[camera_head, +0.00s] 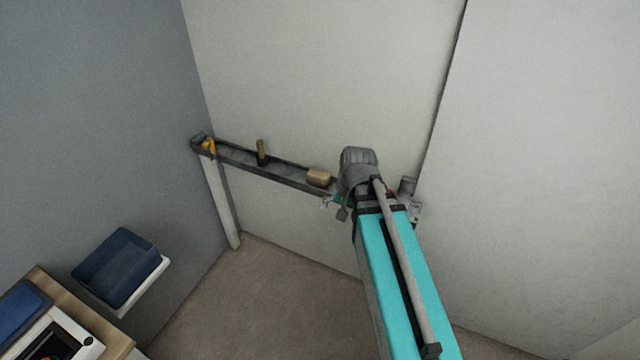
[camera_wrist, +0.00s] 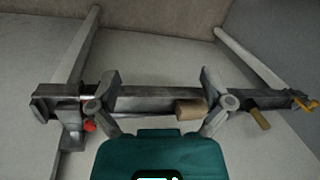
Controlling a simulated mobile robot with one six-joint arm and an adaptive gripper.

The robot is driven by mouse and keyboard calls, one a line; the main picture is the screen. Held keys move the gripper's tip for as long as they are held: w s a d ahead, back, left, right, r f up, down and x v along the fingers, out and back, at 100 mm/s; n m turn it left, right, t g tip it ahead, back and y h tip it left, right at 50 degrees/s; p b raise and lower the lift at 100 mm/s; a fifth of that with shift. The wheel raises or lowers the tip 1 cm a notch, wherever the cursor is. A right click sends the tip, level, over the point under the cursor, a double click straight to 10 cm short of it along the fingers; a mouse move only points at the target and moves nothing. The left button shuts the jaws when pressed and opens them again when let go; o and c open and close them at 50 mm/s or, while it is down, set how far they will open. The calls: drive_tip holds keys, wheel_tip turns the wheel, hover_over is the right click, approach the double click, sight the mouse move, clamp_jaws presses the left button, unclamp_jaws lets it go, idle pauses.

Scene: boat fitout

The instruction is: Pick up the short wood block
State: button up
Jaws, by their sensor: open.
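The short wood block (camera_head: 318,177) is a light brown block lying on a narrow grey shelf (camera_head: 236,158) along the wall, just left of my gripper in the head view. In the wrist view the block (camera_wrist: 190,109) lies on the shelf between the two fingers, closer to the right finger. My gripper (camera_wrist: 160,88) is open and empty, with its fingers spread toward the shelf. In the head view, my arm hides most of the gripper and the shelf's right end.
A wooden-handled tool (camera_head: 261,152) and a yellow item (camera_head: 209,146) are on the shelf farther left. A red item (camera_wrist: 89,125) shows near the left finger. A blue bin (camera_head: 117,266) sits on a white support at lower left. The floor (camera_head: 270,300) below looks clear.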

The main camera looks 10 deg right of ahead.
drive_tip(key=w+f+m+t+y+b, duration=0.1)
drive_tip(key=w+f+m+y+b, duration=0.25)
drive_tip(key=w+m+b, duration=0.2)
drive_tip(key=m+t+y+b, duration=0.55)
drive_tip(key=m+b, duration=0.45)
drive_tip(key=m, duration=0.5)
approach(327, 176)
drive_tip(key=shift+s+f, duration=0.15)
drive_tip(key=shift+s, duration=0.05)
drive_tip(key=shift+w+d+r, duration=0.1)
drive_tip(key=shift+d+r, duration=0.1)
drive_tip(key=b+x, duration=0.3)
drive_tip(key=x, duration=0.4)
drive_tip(key=shift+w+a+f, duration=0.2)
drive_tip(key=shift+w+f, duration=0.05)
drive_tip(key=shift+w+a, duration=0.2)
drive_tip(key=shift+a, duration=0.2)
drive_tip(key=shift+f+b, duration=0.1)
drive_tip(key=shift+b, duration=0.2)
